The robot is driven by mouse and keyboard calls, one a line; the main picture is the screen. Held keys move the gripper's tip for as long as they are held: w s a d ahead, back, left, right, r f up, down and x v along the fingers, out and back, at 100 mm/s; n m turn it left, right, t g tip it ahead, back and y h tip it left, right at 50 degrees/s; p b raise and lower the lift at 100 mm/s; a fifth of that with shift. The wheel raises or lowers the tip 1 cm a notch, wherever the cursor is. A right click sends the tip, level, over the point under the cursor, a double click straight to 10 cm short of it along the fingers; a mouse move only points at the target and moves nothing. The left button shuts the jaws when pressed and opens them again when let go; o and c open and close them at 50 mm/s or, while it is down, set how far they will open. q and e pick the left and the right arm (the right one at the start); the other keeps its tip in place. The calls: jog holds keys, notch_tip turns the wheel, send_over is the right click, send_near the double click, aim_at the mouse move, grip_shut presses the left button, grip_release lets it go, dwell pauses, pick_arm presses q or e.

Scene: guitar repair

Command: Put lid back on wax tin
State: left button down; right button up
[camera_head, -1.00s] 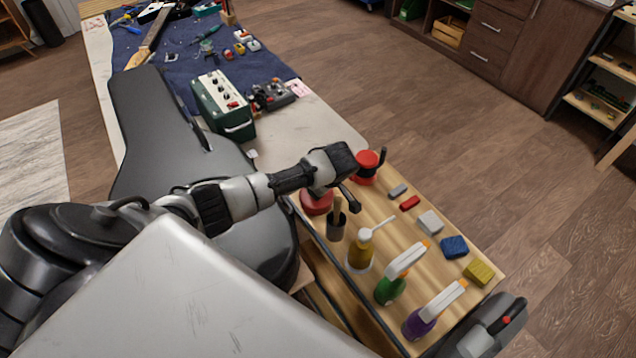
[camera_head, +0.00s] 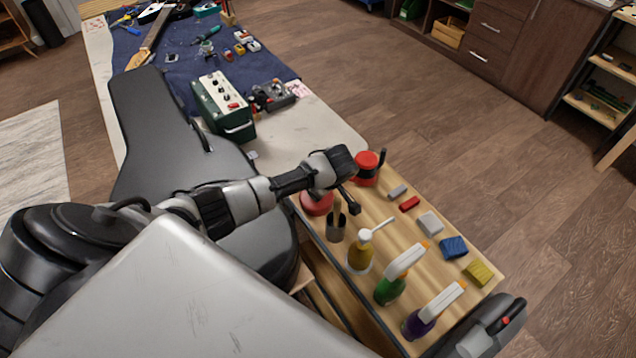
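A red round tin-like object (camera_head: 317,204) sits at the left edge of the wooden cart top, partly hidden by my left arm. A second red round object with a dark band (camera_head: 366,161) stands at the back of the cart, with a dark upright piece beside it. I cannot tell which is the wax tin and which is its lid. My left gripper (camera_head: 351,203) hangs between the two red objects, pointing down to the right. One dark finger shows clearly; its opening is hidden. Part of my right arm shows at the lower right; its fingers are not visible.
On the cart stand a dark cup with a brush (camera_head: 336,228), an amber bottle (camera_head: 360,256), a green spray bottle (camera_head: 389,290) and a purple one (camera_head: 418,324). Several small blocks lie along its right side. A black guitar case (camera_head: 165,140) lies left.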

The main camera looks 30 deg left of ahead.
pick_arm(q)
jog(key=shift+p, duration=0.35)
dwell(0.6)
jog(key=shift+c, duration=2.2)
grip_release()
jog(key=shift+r, duration=0.1)
jog(key=shift+r+p, duration=3.45)
jog(key=shift+p, duration=0.5)
grip_shut()
